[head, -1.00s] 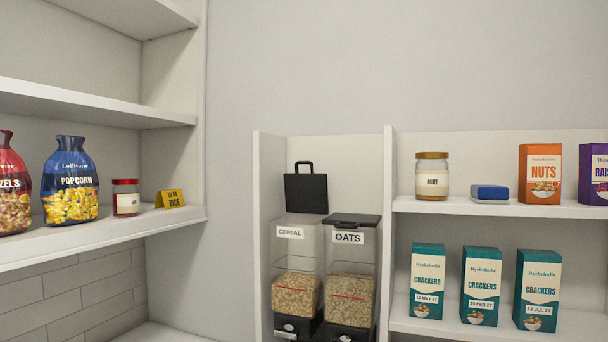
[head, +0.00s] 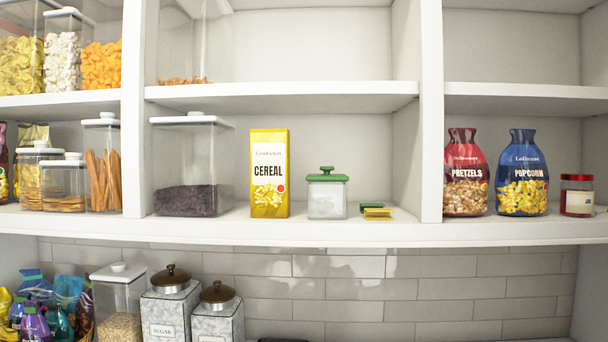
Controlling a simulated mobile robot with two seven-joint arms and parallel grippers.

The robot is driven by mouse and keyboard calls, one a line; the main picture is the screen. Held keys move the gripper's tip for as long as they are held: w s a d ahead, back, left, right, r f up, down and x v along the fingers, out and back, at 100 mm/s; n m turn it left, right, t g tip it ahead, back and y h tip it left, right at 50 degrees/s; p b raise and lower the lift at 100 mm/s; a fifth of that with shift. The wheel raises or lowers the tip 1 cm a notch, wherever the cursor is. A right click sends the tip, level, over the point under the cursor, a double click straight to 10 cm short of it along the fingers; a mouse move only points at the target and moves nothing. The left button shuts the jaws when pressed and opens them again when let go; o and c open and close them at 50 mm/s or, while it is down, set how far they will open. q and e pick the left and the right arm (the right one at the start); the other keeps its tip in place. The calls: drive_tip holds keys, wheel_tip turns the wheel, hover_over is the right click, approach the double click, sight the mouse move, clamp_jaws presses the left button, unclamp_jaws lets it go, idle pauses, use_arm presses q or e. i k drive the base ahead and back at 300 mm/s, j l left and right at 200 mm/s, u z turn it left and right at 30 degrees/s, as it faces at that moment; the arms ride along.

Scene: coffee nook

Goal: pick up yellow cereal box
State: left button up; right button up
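The yellow cereal box (head: 269,174) stands upright on the middle shelf (head: 300,232), its front with the word CEREAL facing me. To its left, a little apart, stands a clear container (head: 192,165) with dark contents. Close to its right stands a clear jar with a green lid (head: 327,195). Neither of my grippers is in the head view.
A small green and yellow item (head: 377,212) lies near the shelf's front edge. An upright divider (head: 431,110) separates this bay from the pretzels (head: 466,175) and popcorn (head: 522,175). Another shelf (head: 285,95) runs above the box. Canisters (head: 170,305) stand below.

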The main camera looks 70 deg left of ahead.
sight(269, 148)
drive_tip(key=u, duration=2.5)
